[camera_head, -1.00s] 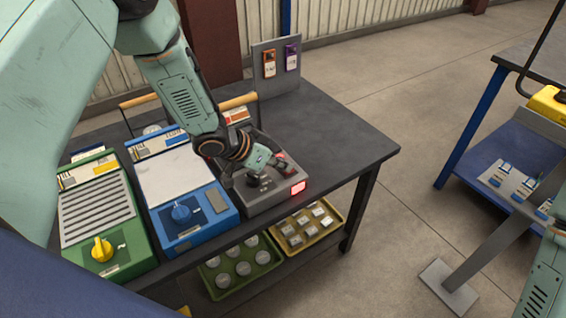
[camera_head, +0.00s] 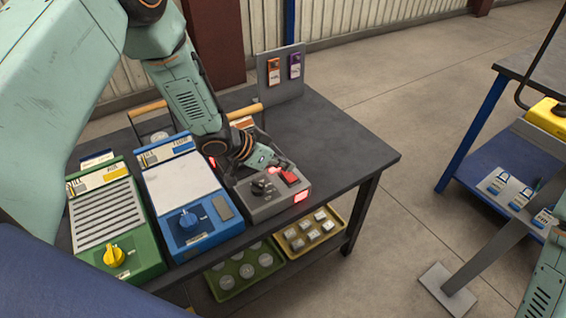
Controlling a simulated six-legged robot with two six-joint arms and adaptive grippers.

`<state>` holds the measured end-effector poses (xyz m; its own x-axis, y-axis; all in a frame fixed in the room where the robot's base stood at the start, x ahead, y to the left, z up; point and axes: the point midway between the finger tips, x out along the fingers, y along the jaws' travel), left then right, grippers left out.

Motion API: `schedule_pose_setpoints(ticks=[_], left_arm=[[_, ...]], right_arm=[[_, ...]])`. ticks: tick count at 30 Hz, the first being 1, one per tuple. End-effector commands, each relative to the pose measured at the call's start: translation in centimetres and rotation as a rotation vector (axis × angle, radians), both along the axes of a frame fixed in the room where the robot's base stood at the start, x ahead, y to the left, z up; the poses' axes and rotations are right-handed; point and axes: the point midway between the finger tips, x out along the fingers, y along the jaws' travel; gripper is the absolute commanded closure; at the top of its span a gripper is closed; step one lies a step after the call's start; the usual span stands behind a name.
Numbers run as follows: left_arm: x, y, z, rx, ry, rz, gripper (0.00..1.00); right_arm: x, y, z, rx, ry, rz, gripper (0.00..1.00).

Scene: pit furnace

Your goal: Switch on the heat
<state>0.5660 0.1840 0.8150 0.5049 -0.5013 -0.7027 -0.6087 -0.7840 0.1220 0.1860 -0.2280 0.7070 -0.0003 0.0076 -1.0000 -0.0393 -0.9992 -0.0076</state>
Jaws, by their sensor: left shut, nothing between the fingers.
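A grey control box (camera_head: 264,205) stands on the dark table, at the right of a row of devices. Its front top carries a black knob (camera_head: 262,187) and a red rocker switch (camera_head: 289,177). A red lamp (camera_head: 301,197) glows on its front right corner. My left gripper (camera_head: 284,166) is shut and empty, just behind and above the red switch. I cannot tell whether its fingertips touch the switch. The arm hides the back of the box. Of my right arm, only a link shows at the lower right edge; its gripper is out of view.
A blue device (camera_head: 182,191) with a blue knob and a green device (camera_head: 101,217) with a yellow knob stand left of the box. Orange and purple tags hang on an upright panel (camera_head: 294,92) behind. The table's right part (camera_head: 345,150) is clear. Trays sit below.

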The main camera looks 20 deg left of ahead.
Motion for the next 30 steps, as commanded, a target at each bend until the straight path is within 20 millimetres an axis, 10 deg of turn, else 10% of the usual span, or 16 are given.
schedule_pose_setpoints(ticks=[16, 30], left_arm=[[-4.7, 2.2, 7.4, -0.004, -0.001, 0.006, 1.00], [-6.3, 3.1, 8.8, 0.001, 0.000, 0.001, 1.00]], right_arm=[[0.0, 0.0, 3.5, 0.000, 0.000, 0.000, 1.00], [0.0, 0.0, 3.9, 0.000, 0.000, 0.000, 1.00]])
